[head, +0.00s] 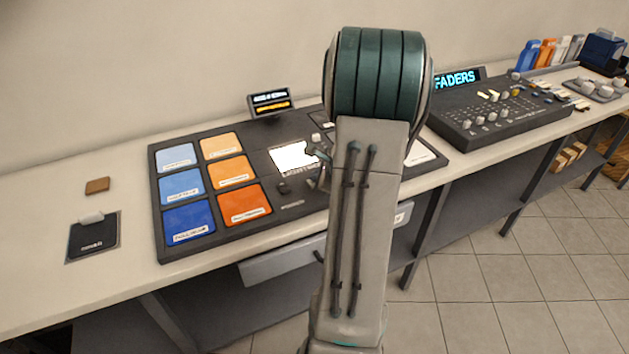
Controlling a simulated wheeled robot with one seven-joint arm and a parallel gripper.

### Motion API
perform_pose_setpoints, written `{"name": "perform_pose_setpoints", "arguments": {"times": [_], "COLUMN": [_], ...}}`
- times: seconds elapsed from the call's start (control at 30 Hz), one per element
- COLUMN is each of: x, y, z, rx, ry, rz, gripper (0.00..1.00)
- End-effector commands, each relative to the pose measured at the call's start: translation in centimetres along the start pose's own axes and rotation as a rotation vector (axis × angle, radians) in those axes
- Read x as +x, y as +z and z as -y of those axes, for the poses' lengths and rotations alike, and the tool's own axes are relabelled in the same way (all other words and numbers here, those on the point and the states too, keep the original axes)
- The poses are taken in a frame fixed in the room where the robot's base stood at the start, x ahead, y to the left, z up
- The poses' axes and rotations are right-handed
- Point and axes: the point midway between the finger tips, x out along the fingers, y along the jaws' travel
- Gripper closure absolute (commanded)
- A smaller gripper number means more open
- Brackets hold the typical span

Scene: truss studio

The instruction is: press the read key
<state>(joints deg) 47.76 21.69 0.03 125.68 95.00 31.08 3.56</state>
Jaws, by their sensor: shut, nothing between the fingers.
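A dark console (240,240) lies on the long counter. It carries several large colour keys on its left, in blue and orange shades, and a bright white lit square (293,157) near its middle. The labels are too small to read, so I cannot tell which key is the read key. My arm stands in front of the console and hides much of its right half. A small grey part of my gripper (318,166) shows at the arm's left edge, by the lit square. It looks shut and empty; I cannot tell whether it touches the console.
A small display (271,101) stands behind the console. A black pad (93,236) and a brown block (97,185) lie at left. A fader desk (495,115) with a "FADERS" sign (456,79) is at right.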

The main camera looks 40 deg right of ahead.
Motion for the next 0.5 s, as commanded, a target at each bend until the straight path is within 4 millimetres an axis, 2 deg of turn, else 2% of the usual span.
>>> {"name": "perform_pose_setpoints", "arguments": {"times": [0.2, 0.5], "x": [-0.92, -0.98], "y": [0.66, 0.69], "z": [0.68, 0.72], "rx": [-0.002, -0.001], "ry": [-0.001, 0.0], "rz": [0.0, 0.0], "gripper": [1.0, 1.0]}}
